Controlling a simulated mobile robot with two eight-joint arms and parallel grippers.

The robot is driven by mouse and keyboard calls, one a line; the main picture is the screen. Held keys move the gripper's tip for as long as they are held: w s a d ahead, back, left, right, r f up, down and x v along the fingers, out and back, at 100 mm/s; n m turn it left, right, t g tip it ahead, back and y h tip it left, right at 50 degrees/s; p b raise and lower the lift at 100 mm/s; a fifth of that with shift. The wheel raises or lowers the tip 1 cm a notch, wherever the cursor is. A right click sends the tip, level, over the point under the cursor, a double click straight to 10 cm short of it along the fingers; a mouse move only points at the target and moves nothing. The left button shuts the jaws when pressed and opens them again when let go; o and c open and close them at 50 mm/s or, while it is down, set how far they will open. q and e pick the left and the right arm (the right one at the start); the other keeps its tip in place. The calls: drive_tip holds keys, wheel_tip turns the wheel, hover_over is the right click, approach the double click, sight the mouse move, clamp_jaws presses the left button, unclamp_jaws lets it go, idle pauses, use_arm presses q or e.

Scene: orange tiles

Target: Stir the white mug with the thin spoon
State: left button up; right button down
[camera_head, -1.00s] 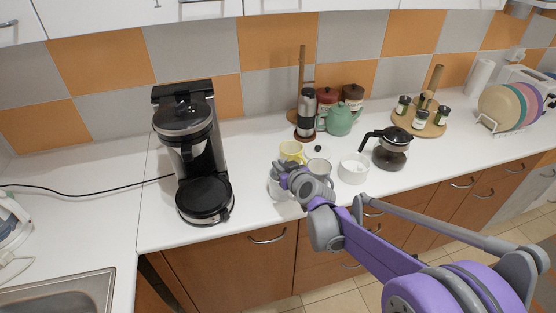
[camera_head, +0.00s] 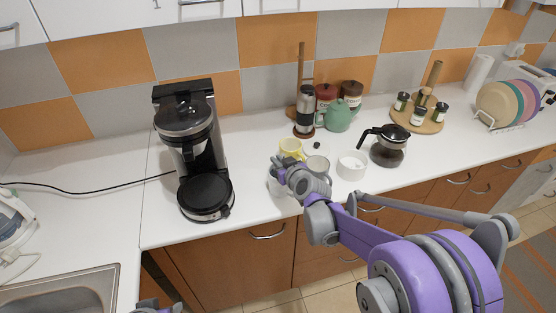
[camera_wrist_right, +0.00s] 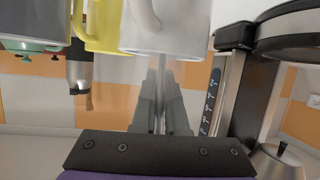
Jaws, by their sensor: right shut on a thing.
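My right gripper (camera_head: 279,172) is at the counter's front part, in front of the mugs. In the wrist view, where things appear upside down, its fingers (camera_wrist_right: 160,100) are shut on the thin spoon (camera_wrist_right: 161,68), a slim grey metal shaft. The spoon runs to the rim of the white mug (camera_wrist_right: 180,35); its far end is hidden there, and I cannot tell how deep it sits. In the head view the white mug (camera_head: 273,188) is partly covered by the gripper. A small part of my left arm shows at the bottom edge; its fingers are not clear.
A yellow mug (camera_head: 290,148) and a greyish mug (camera_head: 317,163) stand close behind the right gripper. The coffee machine (camera_head: 196,150) stands left, with clear counter between.

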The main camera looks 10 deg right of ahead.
drive_tip(key=shift+w, duration=0.1)
drive_tip(key=shift+s+r+p, duration=0.25)
drive_tip(key=shift+r+p, duration=0.25)
drive_tip(key=shift+r, duration=0.55)
drive_tip(key=shift+s+r+p, duration=0.25)
drive_tip(key=shift+r+p, duration=0.3)
drive_tip(key=shift+r, duration=0.7)
drive_tip(key=shift+s+r+p, duration=0.2)
drive_tip(key=shift+r, duration=0.45)
drive_tip(key=shift+s+r+p, duration=0.15)
drive_tip(key=shift+r+p, duration=0.05)
drive_tip(key=shift+r, duration=0.4)
drive_tip(key=shift+s+d+r, duration=0.1)
drive_tip(key=shift+s+r, duration=0.1)
drive_tip(key=shift+r, duration=0.35)
drive_tip(key=shift+s+r, duration=0.2)
drive_tip(key=shift+r, duration=0.35)
use_arm(q)
drive_tip(key=shift+t, duration=0.3)
drive_tip(key=r, duration=0.1)
drive_tip(key=w+r, duration=0.1)
drive_tip(key=r, duration=0.1)
drive_tip(key=w+r, duration=0.1)
drive_tip(key=shift+w+r, duration=0.15)
drive_tip(key=shift+w, duration=0.1)
use_arm(e)
drive_tip(key=shift+w, duration=0.1)
